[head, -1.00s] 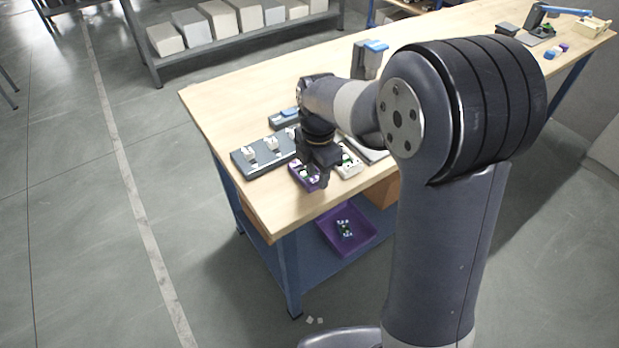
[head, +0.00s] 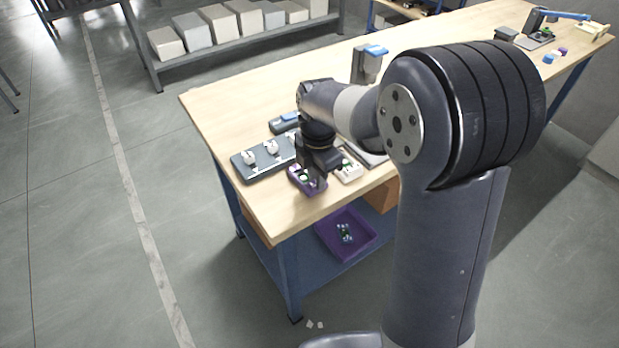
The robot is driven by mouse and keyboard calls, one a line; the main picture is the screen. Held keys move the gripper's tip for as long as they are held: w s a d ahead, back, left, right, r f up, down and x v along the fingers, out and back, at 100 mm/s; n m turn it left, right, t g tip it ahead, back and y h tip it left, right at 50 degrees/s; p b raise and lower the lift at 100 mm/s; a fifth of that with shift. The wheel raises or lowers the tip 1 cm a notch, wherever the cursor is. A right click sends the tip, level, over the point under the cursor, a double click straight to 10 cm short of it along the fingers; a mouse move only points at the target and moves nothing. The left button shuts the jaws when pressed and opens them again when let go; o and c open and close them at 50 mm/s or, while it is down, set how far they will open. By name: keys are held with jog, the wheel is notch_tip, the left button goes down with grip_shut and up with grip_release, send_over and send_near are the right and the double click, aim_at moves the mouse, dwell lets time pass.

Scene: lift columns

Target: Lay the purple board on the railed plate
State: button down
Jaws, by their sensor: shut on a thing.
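My gripper (head: 316,177) points down near the front edge of the workbench, shut on a small purple piece (head: 296,178) with white and green parts, which looks like the purple board. My fingers and wrist hide part of it. I cannot tell whether it touches the bench or hangs just above it. To its left lies a dark grey plate (head: 246,173) with white fittings along it, partly hidden by my wrist. A flat grey plate (head: 372,155) shows to the right, largely behind my arm. I cannot tell for certain which of them is the railed plate.
A cream block (head: 349,171) with green parts sits just right of my gripper. A grey-and-blue device (head: 369,62) stands behind my arm. A purple tray (head: 327,239) with a small board is on the lower shelf. The bench's left part (head: 226,108) is clear.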

jog(key=shift+r+p, duration=2.45)
jog(key=shift+r, duration=0.6)
